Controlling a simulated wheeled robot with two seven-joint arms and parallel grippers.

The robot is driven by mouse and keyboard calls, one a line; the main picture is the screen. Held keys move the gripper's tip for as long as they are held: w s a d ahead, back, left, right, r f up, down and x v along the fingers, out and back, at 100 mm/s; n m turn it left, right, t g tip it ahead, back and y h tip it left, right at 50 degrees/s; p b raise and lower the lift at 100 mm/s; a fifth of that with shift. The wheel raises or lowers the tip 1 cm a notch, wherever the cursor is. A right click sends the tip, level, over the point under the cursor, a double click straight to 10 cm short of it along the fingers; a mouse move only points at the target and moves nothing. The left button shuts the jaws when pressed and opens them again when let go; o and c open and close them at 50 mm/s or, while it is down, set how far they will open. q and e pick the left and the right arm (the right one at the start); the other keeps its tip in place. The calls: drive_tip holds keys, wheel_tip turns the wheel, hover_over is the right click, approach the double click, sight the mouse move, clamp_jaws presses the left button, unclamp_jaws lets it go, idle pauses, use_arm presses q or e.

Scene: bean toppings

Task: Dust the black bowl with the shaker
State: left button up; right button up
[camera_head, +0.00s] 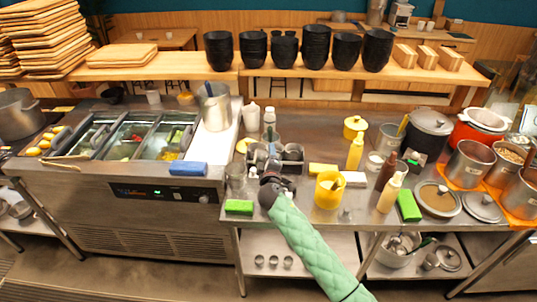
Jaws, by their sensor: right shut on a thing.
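My right gripper (273,172) is at the front of a metal caddy (291,164) on the steel counter. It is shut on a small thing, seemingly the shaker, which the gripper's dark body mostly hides. Metal containers stand in the caddy just behind the gripper. Several stacks of black bowls (316,45) stand on the wooden shelf at the back. I cannot make out a single black bowl set apart on the counter near the gripper. My left gripper is not in view.
A yellow container (328,192) stands right of my gripper, with brown and yellow bottles (390,193) beyond. A green block (239,207) lies at the counter's front edge. A topping station (130,135) is at left; steel pots (469,162) crowd the right.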

drive_tip(key=shift+f+m, duration=0.25)
drive_tip(key=shift+m, duration=0.85)
drive_tip(key=f+m+b, duration=0.1)
drive_tip(key=b, duration=0.1)
drive_tip(key=f+m+b, duration=0.1)
drive_tip(key=b, duration=0.1)
drive_tip(key=shift+d, duration=0.3)
drive_tip(key=shift+d+f+m+b, duration=0.25)
drive_tip(key=shift+f+m+b, duration=0.2)
drive_tip(key=shift+m+b, duration=0.75)
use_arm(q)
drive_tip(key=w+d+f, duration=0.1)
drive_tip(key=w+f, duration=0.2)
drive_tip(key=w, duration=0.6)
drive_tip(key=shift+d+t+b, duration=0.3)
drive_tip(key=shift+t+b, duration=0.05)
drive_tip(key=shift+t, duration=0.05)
use_arm(e)
drive_tip(key=shift+f, duration=0.1)
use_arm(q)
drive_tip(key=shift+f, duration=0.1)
use_arm(e)
drive_tip(key=shift+c, duration=1)
wheel_tip(320, 180, up, 6)
drive_tip(key=shift+w+f, duration=0.1)
drive_tip(key=shift+f, duration=0.1)
wheel_tip(320, 180, down, 6)
drive_tip(key=shift+r, duration=0.2)
